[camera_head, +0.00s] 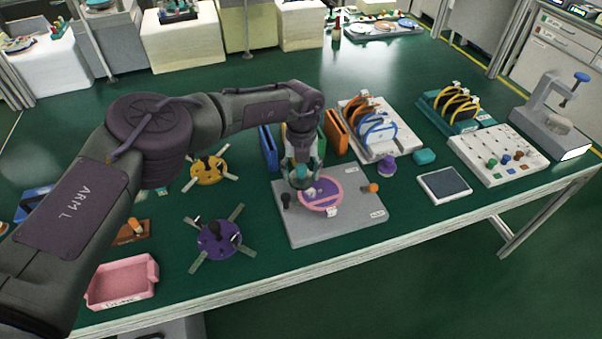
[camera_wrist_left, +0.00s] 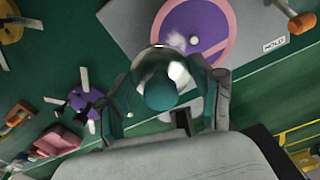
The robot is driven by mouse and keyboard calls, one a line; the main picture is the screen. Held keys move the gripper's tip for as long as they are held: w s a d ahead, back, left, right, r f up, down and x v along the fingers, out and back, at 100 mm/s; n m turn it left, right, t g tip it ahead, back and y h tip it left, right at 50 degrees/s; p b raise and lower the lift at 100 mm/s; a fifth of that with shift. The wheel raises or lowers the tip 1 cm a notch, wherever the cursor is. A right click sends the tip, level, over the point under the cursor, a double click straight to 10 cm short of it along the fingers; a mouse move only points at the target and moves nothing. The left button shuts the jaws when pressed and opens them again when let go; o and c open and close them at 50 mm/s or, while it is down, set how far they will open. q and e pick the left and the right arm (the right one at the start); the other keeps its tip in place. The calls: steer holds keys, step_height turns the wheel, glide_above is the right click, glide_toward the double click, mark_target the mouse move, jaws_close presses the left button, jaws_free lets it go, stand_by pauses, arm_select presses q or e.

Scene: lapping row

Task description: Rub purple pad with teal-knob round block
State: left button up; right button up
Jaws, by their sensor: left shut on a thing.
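The purple pad (camera_head: 324,190) is round with a pink rim and lies on a grey plate (camera_head: 352,222) on the green table. It also shows at the top of the left wrist view (camera_wrist_left: 208,22). My left gripper (camera_head: 303,168) is over the pad's left part, pointing down. It is shut on the teal-knob round block, whose teal knob (camera_wrist_left: 161,92) sits between the fingers in the left wrist view. The block's shiny round body overlaps the pad's edge there. I cannot tell whether its underside touches the pad. My right gripper is not in view.
The grey plate carries a black knob (camera_head: 286,200) at left and an orange knob (camera_head: 371,188) at right. Purple (camera_head: 219,239) and yellow (camera_head: 207,170) spoked discs lie to the left. A pink tray (camera_head: 122,282) is at front left. Racks (camera_head: 380,128) stand behind right.

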mark_target(301, 166)
arm_select(q)
steer(key=shift+r, duration=0.45)
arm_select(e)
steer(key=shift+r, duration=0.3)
arm_select(q)
steer(key=shift+r+p, duration=0.9)
steer(key=shift+r, duration=0.65)
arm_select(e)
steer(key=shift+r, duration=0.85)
